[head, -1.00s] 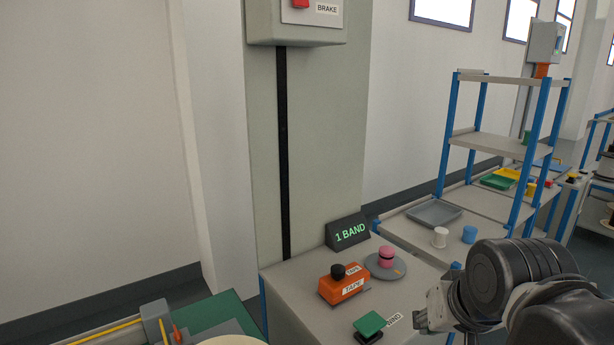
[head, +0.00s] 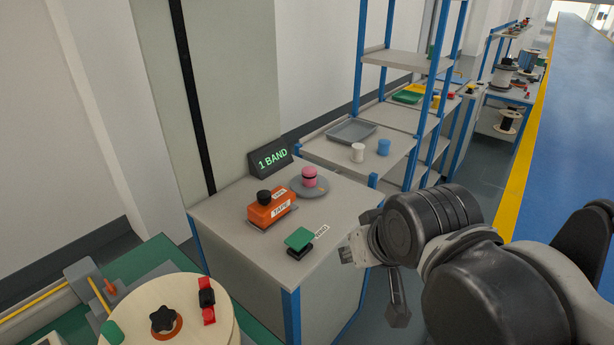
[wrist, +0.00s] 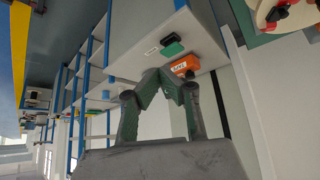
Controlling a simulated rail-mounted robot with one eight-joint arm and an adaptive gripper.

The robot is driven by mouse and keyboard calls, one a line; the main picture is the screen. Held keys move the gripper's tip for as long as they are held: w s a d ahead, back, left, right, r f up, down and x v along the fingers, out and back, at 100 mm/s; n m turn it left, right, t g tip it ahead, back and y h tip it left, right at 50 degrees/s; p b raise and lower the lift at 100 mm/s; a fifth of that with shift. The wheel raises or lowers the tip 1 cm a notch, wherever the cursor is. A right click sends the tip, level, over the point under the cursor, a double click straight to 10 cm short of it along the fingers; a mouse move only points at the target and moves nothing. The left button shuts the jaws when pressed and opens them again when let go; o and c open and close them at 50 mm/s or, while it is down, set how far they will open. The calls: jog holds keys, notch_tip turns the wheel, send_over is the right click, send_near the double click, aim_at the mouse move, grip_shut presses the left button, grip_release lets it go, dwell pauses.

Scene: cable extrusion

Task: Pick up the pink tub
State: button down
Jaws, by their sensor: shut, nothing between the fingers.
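The pink tub (head: 309,177) is a small pink cylinder with a dark band, standing upright on a round grey plate (head: 323,187) at the back of the grey bench (head: 240,233). I cannot make it out in the wrist view. My gripper (wrist: 161,77) has its dark green fingers closed together and empty in the wrist view, in front of the bench. In the head view my arm is right of the bench, apart from the tub; its fingertips are not clear there.
An orange tape box (head: 270,209) with a black knob and a green button (head: 299,238) sit near the tub. A "1 BAND" sign (head: 271,159) stands behind. A white tub (head: 357,153), blue tub (head: 384,147) and grey tray (head: 352,131) are on the shelf rack beyond.

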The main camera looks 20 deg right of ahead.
jog(key=c, duration=2.5)
grip_release()
jog(key=o, duration=1.6)
